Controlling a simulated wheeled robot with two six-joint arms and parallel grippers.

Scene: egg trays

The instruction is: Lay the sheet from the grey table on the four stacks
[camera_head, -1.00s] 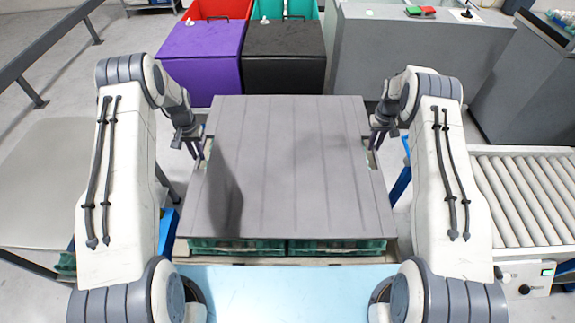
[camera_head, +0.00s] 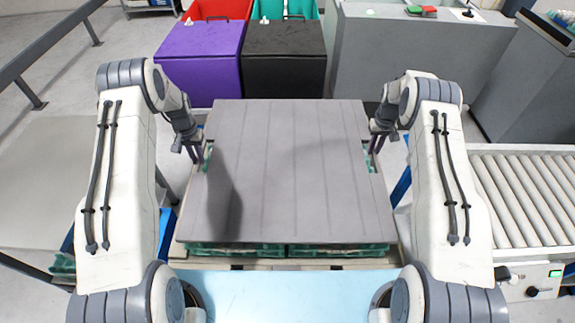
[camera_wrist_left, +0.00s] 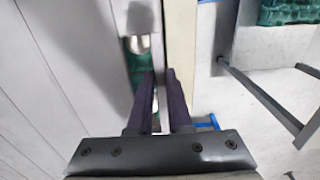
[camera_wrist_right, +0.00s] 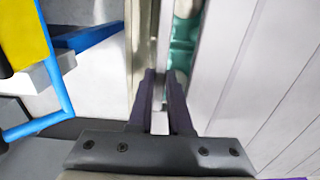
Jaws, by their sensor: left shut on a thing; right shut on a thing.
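The grey ribbed sheet (camera_head: 290,170) lies level over the green stacks (camera_head: 235,249), whose near edges show just beneath its front edge. My left gripper (camera_head: 198,155) is shut on the sheet's left edge, at a slot. My right gripper (camera_head: 374,148) is shut on the sheet's right edge. In the left wrist view the fingers (camera_wrist_left: 160,75) close on a narrow strip of the sheet, with green tray showing through the slot. The right wrist view shows the same with its fingers (camera_wrist_right: 161,78). Most of the stacks are hidden under the sheet.
A grey table (camera_head: 45,185) stands at the left, bare on top. A roller conveyor (camera_head: 525,195) is at the right. Purple (camera_head: 200,60) and black (camera_head: 284,60) bins and a grey cabinet (camera_head: 425,55) stand behind. A pale blue surface (camera_head: 285,295) lies in front.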

